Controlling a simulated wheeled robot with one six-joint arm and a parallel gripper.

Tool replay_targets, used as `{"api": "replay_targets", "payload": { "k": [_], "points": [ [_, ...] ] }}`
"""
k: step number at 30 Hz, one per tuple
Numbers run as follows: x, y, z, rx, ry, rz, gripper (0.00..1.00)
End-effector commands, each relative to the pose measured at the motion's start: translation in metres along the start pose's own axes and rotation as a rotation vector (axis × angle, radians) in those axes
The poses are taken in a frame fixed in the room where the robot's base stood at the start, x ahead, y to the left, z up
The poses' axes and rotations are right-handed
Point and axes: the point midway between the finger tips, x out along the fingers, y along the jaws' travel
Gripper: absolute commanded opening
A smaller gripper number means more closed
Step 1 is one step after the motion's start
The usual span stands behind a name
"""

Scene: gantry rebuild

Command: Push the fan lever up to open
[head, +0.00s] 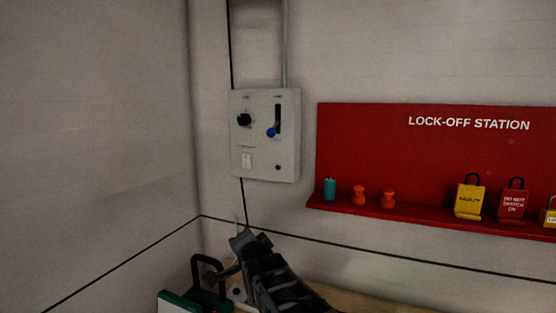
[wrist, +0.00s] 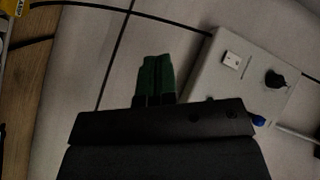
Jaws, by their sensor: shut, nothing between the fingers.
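The fan lever has a blue knob (head: 271,132) at the lower end of a dark vertical slot, on the right side of a grey control box (head: 262,163) on the wall. In the wrist view the blue knob (wrist: 257,120) is partly hidden behind my gripper body, and the box (wrist: 212,78) is at the right. My gripper shows in the wrist view with two green fingertips (wrist: 155,80) close together, empty, apart from the box. In the head view my arm is below the box; the fingertips cannot be made out there.
A black rotary knob (head: 244,120) and a white switch (head: 246,160) are on the same box. A red lock-off station board (head: 360,140) with padlocks and small items on its shelf is to the right. A wooden surface (head: 350,299) lies below.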

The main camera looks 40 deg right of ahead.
Motion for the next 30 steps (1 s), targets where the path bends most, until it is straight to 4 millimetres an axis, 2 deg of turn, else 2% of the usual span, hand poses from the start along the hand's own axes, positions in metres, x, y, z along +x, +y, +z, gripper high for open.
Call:
{"api": "replay_targets", "payload": {
  "k": [1, 2, 6, 9, 12, 18, 30],
  "points": [
    [0.012, 0.001, -0.024, 0.157, 0.092, -0.095, 0.00],
    [0.016, -0.004, -0.038, 0.244, 0.131, -0.166, 0.00],
    [0.017, -0.022, -0.095, 0.578, 0.219, -0.505, 0.00],
    [0.008, -0.029, -0.124, 0.743, 0.206, -0.722, 0.00],
    [-0.002, -0.032, -0.144, 0.854, 0.159, -0.894, 0.00],
    [-0.019, -0.034, -0.163, 0.959, 0.059, -1.090, 0.00],
    [-0.024, -0.036, -0.166, 0.984, 0.026, -1.135, 0.00]
  ]
}}
